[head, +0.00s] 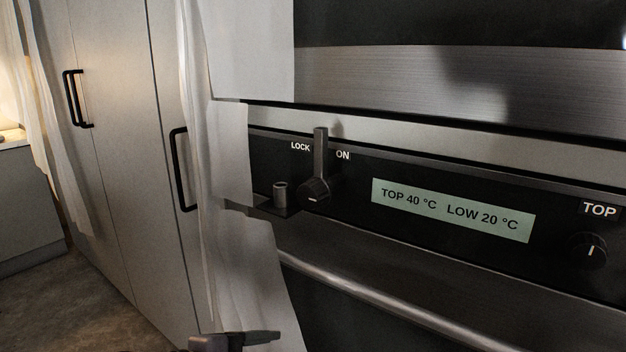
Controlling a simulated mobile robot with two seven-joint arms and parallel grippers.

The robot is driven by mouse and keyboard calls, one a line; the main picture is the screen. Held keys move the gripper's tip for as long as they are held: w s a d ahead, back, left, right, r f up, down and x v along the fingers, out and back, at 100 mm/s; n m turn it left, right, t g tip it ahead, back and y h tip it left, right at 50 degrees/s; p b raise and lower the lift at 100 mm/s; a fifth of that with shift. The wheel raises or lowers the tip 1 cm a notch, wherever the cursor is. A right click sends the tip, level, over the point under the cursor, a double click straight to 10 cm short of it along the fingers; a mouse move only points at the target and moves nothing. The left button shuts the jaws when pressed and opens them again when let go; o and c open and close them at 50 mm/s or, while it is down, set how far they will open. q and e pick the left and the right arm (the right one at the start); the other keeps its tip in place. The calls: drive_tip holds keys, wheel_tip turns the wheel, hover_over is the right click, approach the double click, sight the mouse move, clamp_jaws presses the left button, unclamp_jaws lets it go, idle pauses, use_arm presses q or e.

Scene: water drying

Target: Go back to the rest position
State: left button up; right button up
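Part of a dark gripper (262,338) shows at the bottom edge, left of centre, and appears to be my left one. Only a narrow finger-like piece pointing right is visible, so its opening cannot be told. It is well below the oven control panel (350,170) and apart from it. No held thing shows. My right gripper is out of view.
The panel has an upright lever knob (317,185) between LOCK and ON, a display (452,210) and a TOP knob (587,250). An oven handle bar (390,305) runs below. Pale hanging cloth (250,280) and tall cabinets (115,150) stand left.

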use_arm(q)
drive_tip(key=s+a+f+n+g+y, duration=0.2)
drive_tip(key=s+a+f+n+y, duration=0.2)
drive_tip(key=s+a+f+n, duration=0.5)
drive_tip(key=s+a+f+n+g+y, duration=0.35)
drive_tip(key=s+a+f+n, duration=0.4)
drive_tip(key=s+n, duration=0.3)
drive_tip(key=w+d+f+m+t+h+p, duration=0.1)
drive_tip(key=w+d+f+t+p, duration=0.2)
drive_tip(key=t, duration=0.4)
drive_tip(key=shift+a+p+x, duration=0.2)
drive_tip(key=shift+p+x, duration=0.7)
drive_tip(key=shift+x, duration=0.5)
drive_tip(key=shift+w+d+r+t, duration=0.1)
drive_tip(key=shift+w+t, duration=0.1)
drive_tip(key=shift+t, duration=0.15)
drive_tip(key=c, duration=0.5)
drive_tip(key=shift+s, duration=0.1)
